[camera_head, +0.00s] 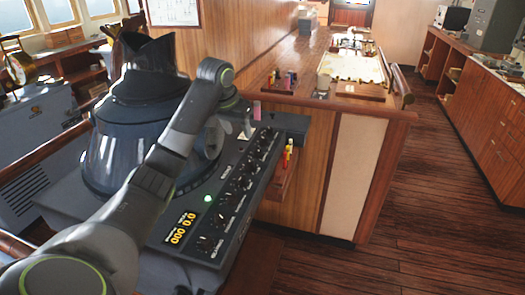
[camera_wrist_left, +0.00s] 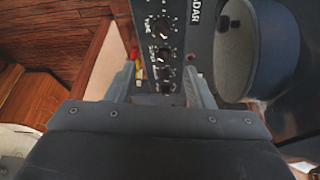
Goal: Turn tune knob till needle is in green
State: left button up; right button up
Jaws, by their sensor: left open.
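The grey radar console (camera_head: 160,260) carries a row of black knobs (camera_head: 223,220) along its right side, below a round dark hood (camera_head: 130,150). My left gripper (camera_head: 242,127) is over the far end of this row, partly hidden by my own arm. In the left wrist view its two fingers (camera_wrist_left: 162,88) are open and apart. Several knobs (camera_wrist_left: 160,27) with white markings show between and beyond the fingers, and none is held. The small labels are too blurred to tell surely which is the tune knob. I cannot make out the needle or its green zone. My right gripper is not in view.
A wooden counter (camera_head: 340,100) with a chart stands beyond the console. Colored pens (camera_head: 288,155) sit beside the panel. The wooden floor at right is clear.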

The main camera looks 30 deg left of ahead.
pick_arm(q)
jog(key=p, duration=0.3)
send_near(250, 163)
jog(key=x, duration=0.7)
jog(key=shift+f, duration=0.1)
jog(key=shift+x, duration=0.8)
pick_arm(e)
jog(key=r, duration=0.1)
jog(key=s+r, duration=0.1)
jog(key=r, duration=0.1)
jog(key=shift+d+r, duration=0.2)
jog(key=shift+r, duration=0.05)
pick_arm(q)
jog(key=shift+c, duration=0.3)
